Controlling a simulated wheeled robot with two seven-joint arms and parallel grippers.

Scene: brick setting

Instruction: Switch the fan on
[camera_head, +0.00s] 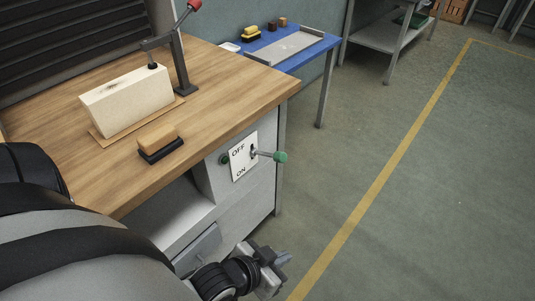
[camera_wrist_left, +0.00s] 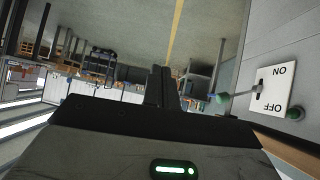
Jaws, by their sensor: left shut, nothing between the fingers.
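A white switch plate (camera_head: 243,157) marked OFF above and ON below is on the bench's side panel. A metal lever with a green knob (camera_head: 280,157) sticks out from its slot, roughly level; I cannot tell its exact setting. My left gripper (camera_head: 281,262) is shut and empty, below the knob and apart from it. In the left wrist view the plate (camera_wrist_left: 273,88) appears upside down at the right. The knob (camera_wrist_left: 218,98) is to the right of my shut fingertips (camera_wrist_left: 166,80), with a gap. I see no fan. My right gripper is out of view.
The wooden bench top (camera_head: 215,85) carries a pale block (camera_head: 127,100) under a clamp (camera_head: 180,65) and a brush (camera_head: 160,142). A small round green part (camera_head: 225,159) is beside the plate. A blue table (camera_head: 325,42) stands behind. The floor (camera_head: 430,190) at right is clear.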

